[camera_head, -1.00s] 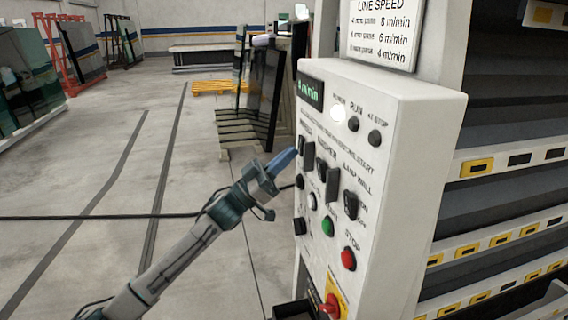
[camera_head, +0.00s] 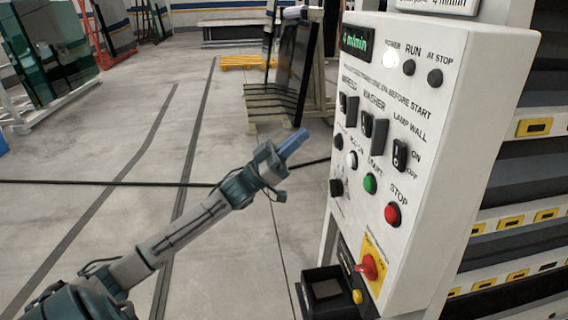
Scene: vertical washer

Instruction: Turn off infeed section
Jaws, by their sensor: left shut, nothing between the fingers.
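The white control panel (camera_head: 446,120) stands at centre right. The infeed switch (camera_head: 349,107) is the black rocker at the panel's upper left, under a label that seems to read INFEED. I cannot tell which way it is set. The washer switch (camera_head: 374,131) is right of it, and the lamp wall switch (camera_head: 400,155) further right. My left gripper (camera_head: 292,144) is shut and empty, with blue fingers pointing up and right towards the panel. It appears left of the panel and lower than the infeed switch, with a gap between. My right gripper is out of view.
A green button (camera_head: 370,183), a red stop button (camera_head: 393,214) and a red rotary switch on yellow (camera_head: 368,266) sit lower on the panel. A black box (camera_head: 326,292) juts out below. Open floor lies left, with a cable (camera_head: 110,183) across it.

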